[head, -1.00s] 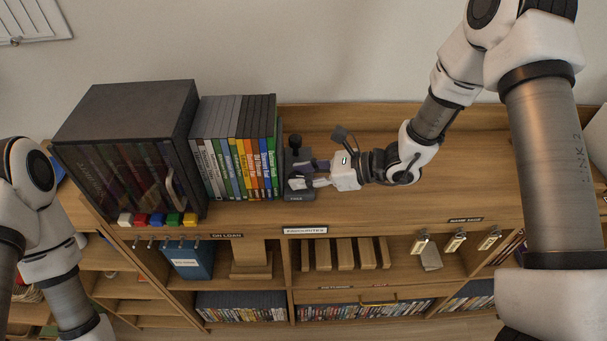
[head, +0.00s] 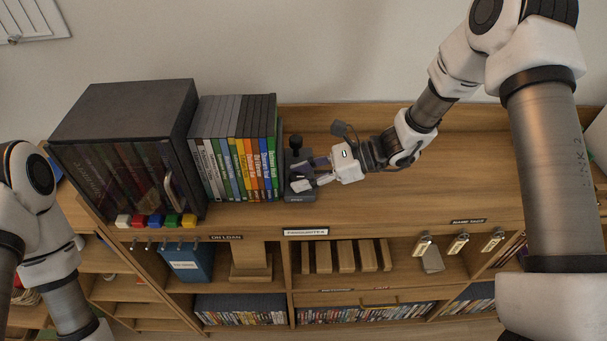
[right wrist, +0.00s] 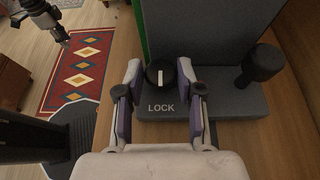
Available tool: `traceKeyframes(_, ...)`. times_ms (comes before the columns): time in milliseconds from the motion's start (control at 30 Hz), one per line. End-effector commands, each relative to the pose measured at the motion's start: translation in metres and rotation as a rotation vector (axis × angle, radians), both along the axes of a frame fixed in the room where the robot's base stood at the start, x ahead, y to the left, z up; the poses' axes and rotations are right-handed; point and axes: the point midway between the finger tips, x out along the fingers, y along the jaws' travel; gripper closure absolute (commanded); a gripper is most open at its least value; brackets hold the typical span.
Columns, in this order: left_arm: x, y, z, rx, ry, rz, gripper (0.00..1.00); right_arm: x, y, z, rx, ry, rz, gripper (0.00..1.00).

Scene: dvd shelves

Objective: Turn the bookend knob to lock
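The dark grey bookend (head: 300,168) stands on the shelf top against the right end of the DVD row. In the right wrist view its base carries a round black knob (right wrist: 152,76) with a white line, which runs up and down the picture. The word LOCK (right wrist: 161,108) is just below the knob. My right gripper (right wrist: 160,72) is open, one finger on each side of the knob with narrow gaps; it also shows in the head view (head: 307,183). My left gripper (right wrist: 62,38) seems to show, small, at the right wrist view's top left; its opening is unclear.
A second black post knob (right wrist: 262,64) rises from the bookend base beside the right finger. DVDs (head: 240,150) and a dark case (head: 120,140) stand left of the bookend. The shelf top (head: 460,180) to the right is clear.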

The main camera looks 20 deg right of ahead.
Motion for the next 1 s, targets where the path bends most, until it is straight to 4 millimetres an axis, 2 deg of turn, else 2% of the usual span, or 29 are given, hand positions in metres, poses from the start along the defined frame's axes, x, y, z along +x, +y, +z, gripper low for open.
traceKeyframes(333, 0.0, 0.0, 0.0, 0.0, 0.0, 0.0, 0.61, 0.0, -0.001, 0.001, 0.002, -0.001, -0.001, 0.43)
traceKeyframes(433, 0.0, 0.0, 0.0, 0.0, 0.0, 0.0, 0.61, -0.001, -0.007, 0.004, 0.003, -0.002, -0.003, 0.43)
traceKeyframes(567, 0.0, 0.0, 0.0, 0.0, 0.0, 0.0, 0.61, -0.006, -0.029, 0.014, 0.006, -0.004, -0.006, 0.43)
traceKeyframes(800, 0.0, 0.0, 0.0, 0.0, 0.0, 0.0, 0.61, -0.021, -0.084, 0.037, 0.006, -0.005, -0.006, 0.43)
traceKeyframes(1000, 0.0, 0.0, 0.0, 0.0, 0.0, 0.0, 0.61, -0.028, -0.105, 0.045, 0.002, -0.001, -0.001, 0.43)
